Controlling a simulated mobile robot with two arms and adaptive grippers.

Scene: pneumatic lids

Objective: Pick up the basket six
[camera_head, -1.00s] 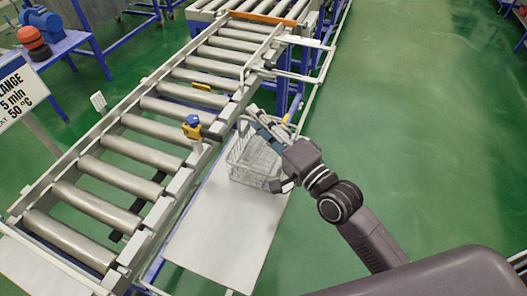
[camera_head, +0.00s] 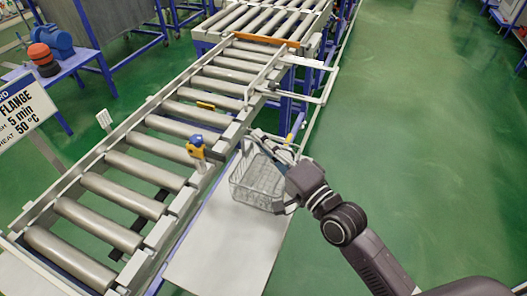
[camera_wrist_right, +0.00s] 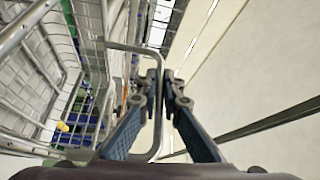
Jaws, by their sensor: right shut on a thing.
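The wire basket (camera_head: 238,185) is beside the roller conveyor in the head view, over the far end of the white side shelf. I cannot tell whether it touches the shelf. My right gripper (camera_head: 266,150) reaches it from the right, at its right side. In the right wrist view the fingers (camera_wrist_right: 172,88) are close together on the basket's bent wire handle (camera_wrist_right: 157,125). The basket's mesh wall (camera_wrist_right: 40,75) fills the left of that view. The hand hides part of the basket's right side in the head view. My left gripper is not in view. No number shows on the basket.
The roller conveyor (camera_head: 150,178) runs along the left, with a yellow-and-blue fitting (camera_head: 196,148) on its near rail. The white shelf (camera_head: 225,245) is bare in front of the basket. A metal guard rail (camera_head: 300,95) stands behind. The green floor (camera_head: 430,140) at right is clear.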

